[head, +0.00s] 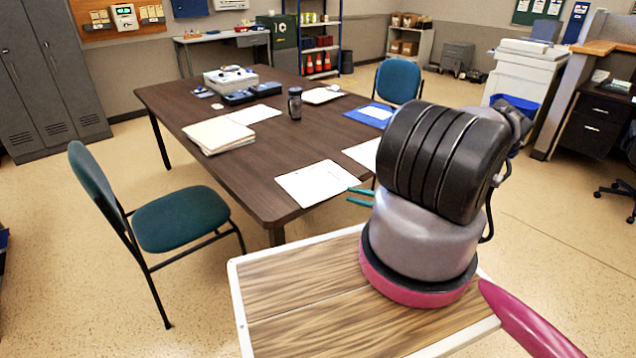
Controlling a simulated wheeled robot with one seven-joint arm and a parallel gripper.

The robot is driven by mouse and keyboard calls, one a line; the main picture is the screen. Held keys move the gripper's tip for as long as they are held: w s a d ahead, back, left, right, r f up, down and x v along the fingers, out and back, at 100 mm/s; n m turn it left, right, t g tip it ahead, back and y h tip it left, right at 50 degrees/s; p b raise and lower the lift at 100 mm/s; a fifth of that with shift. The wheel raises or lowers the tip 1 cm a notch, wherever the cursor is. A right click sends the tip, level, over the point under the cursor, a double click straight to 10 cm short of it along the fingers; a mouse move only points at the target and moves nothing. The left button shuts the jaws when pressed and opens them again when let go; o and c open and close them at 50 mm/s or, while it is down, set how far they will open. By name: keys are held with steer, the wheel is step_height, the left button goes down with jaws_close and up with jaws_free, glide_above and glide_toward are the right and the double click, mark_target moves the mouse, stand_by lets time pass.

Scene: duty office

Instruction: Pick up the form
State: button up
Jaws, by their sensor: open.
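Several white paper sheets lie on the dark wooden table (240,160), and I cannot tell which one is the form. One printed sheet (315,184) lies flat at the near edge. Another sheet (362,153) lies behind it to the right, partly hidden by my arm. More sheets lie farther back, one (253,114) beside a thick paper stack (218,134) and one on a blue folder (372,116). My gripper (358,197) shows only as two teal fingertips, apart and empty, just right of the near sheet in the picture. My arm hides the rest.
A dark cup (295,103) and a white device with blue trays (232,80) stand on the table. Teal chairs stand at the left (180,218) and far right (399,80).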

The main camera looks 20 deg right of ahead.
steer(key=x, duration=0.4)
steer(key=shift+w+a, duration=0.15)
jaws_close()
steer(key=shift+r, duration=0.1)
stand_by(1.1)
